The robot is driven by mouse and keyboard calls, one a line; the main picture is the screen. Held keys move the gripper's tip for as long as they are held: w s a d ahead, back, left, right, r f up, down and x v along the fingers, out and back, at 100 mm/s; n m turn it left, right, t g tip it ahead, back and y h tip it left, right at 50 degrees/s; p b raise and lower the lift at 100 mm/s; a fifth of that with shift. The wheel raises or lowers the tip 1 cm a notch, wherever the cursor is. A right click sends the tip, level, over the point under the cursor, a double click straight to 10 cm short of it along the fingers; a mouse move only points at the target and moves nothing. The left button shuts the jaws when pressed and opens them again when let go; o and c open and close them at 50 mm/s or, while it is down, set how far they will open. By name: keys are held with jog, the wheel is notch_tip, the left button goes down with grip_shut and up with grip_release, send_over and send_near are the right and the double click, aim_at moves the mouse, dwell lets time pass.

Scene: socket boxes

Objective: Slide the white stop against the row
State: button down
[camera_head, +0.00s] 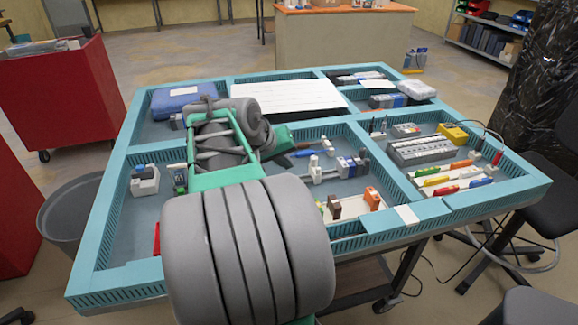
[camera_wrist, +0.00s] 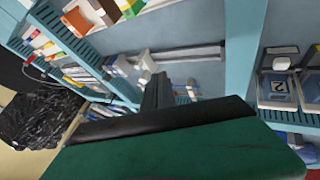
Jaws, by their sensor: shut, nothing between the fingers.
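The white stop (camera_head: 315,168) stands on a short metal rail in the middle compartment of the teal bench. Just right of it on the rail is the row of grey, white and blue modules (camera_head: 350,166), with a small gap seeming to lie between them. In the wrist view the stop (camera_wrist: 147,62) sits on the rail (camera_wrist: 192,53), with the row (camera_wrist: 117,66) to its left. My gripper (camera_head: 303,146) is shut and empty, behind and left of the stop. In the wrist view its dark fingertips (camera_wrist: 158,85) appear close to the stop; I cannot tell whether they touch.
A holder with brown and orange modules (camera_head: 350,203) lies in front of the rail. A blue-white piece (camera_head: 328,147) stands behind it. Teal dividers surround the compartment. The right compartment holds a grey terminal block (camera_head: 423,150) and coloured tools. A white-blue module (camera_head: 145,178) stands at left.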

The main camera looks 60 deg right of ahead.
aim_at(313, 172)
jog(key=x, duration=0.7)
jog(key=shift+d+f, duration=0.2)
jog(key=shift+f, duration=0.05)
jog(key=shift+s+d+r, duration=0.15)
jog(key=shift+s+d, duration=0.8)
jog(key=shift+s, duration=0.15)
jog(key=shift+s+d, duration=0.2)
jog(key=shift+d, duration=0.1)
